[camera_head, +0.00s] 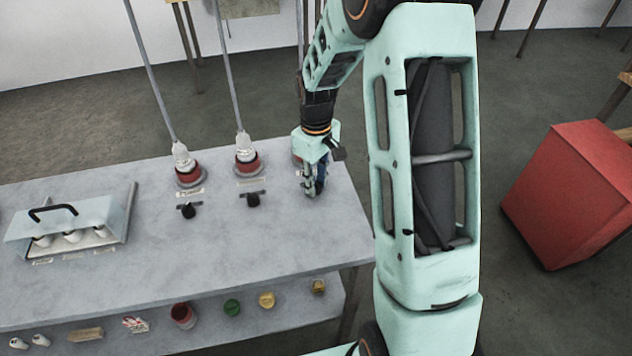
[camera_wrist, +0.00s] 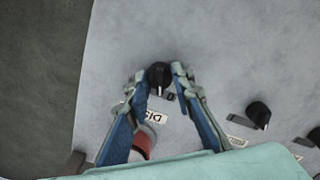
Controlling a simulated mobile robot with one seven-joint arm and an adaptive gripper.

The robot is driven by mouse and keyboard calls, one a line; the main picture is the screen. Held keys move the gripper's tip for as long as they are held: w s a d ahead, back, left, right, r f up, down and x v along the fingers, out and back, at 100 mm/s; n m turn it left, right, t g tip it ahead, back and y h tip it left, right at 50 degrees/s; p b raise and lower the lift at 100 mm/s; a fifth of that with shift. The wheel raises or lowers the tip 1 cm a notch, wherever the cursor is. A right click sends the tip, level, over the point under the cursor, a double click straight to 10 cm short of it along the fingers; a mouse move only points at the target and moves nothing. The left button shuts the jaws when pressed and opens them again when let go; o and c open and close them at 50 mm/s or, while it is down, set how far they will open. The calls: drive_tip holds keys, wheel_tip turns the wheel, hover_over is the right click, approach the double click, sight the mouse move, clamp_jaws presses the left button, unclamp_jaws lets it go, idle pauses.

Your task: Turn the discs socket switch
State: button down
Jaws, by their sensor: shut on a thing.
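The discs socket switch is a black rotary knob (camera_wrist: 159,75) on the grey tabletop in the wrist view. A white label (camera_wrist: 156,116) reading "DISC", its end covered, lies just below it. My gripper (camera_wrist: 158,72) has a blue-backed finger on each side of the knob and is shut on it. In the head view my gripper (camera_head: 314,191) points down at the table's right part and hides the knob. The discs socket, red and grey (camera_wrist: 144,141), shows between the fingers in the wrist view, partly covered.
Two more black knobs (camera_head: 188,211) (camera_head: 253,200) sit left, below red sockets (camera_head: 188,174) (camera_head: 248,163) with plugged cables. A lidded box with a black handle (camera_head: 60,222) stands at far left. Jars and small items line a lower shelf (camera_head: 250,318). A red box (camera_head: 575,190) stands right.

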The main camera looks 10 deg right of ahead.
drive_tip(key=shift+n, duration=0.7)
drive_tip(key=c, duration=1.7)
unclamp_jaws()
drive_tip(key=shift+o, duration=0.2)
drive_tip(key=shift+r, duration=0.1)
wheel_tip(320, 180, up, 12)
drive_tip(key=shift+w, duration=0.1)
